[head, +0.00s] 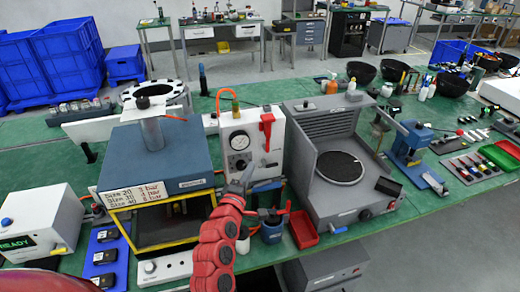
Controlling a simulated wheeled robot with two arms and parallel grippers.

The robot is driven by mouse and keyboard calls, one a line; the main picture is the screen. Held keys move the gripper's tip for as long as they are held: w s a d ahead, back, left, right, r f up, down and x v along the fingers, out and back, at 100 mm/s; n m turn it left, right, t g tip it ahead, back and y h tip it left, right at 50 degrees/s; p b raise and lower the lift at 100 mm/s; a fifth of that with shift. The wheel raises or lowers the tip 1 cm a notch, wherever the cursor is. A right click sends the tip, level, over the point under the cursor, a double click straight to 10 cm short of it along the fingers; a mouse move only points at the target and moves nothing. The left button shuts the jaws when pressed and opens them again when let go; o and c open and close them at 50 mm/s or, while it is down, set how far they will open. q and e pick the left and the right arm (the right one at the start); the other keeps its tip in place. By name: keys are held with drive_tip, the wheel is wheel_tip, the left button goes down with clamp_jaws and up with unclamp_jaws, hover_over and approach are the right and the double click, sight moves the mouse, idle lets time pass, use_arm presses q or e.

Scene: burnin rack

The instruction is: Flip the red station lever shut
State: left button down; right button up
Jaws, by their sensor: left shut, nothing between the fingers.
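A red lever (267,129) is on the upper right of the front of a white gauge station (240,128). Its handle appears to hang downward against the panel. The station also has a round gauge on its left side. My left gripper (247,172), dark and at the end of my red arm, is in front of the station's lower part, below and left of the lever. It is shut and empty, and in the picture it looks apart from the lever. My right gripper is out of view.
A blue-grey press box (157,158) with a yellow-edged opening stands left of the station. A grey chamber (328,160) stands close on the right. A blue cup-like holder with red parts (272,228) and a red tray (303,229) sit in front on the green bench.

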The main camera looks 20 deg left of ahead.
use_arm(q)
drive_tip(key=w+p, duration=0.4)
drive_tip(key=w, duration=0.6)
drive_tip(key=shift+w, duration=0.2)
drive_tip(key=shift+a, duration=0.15)
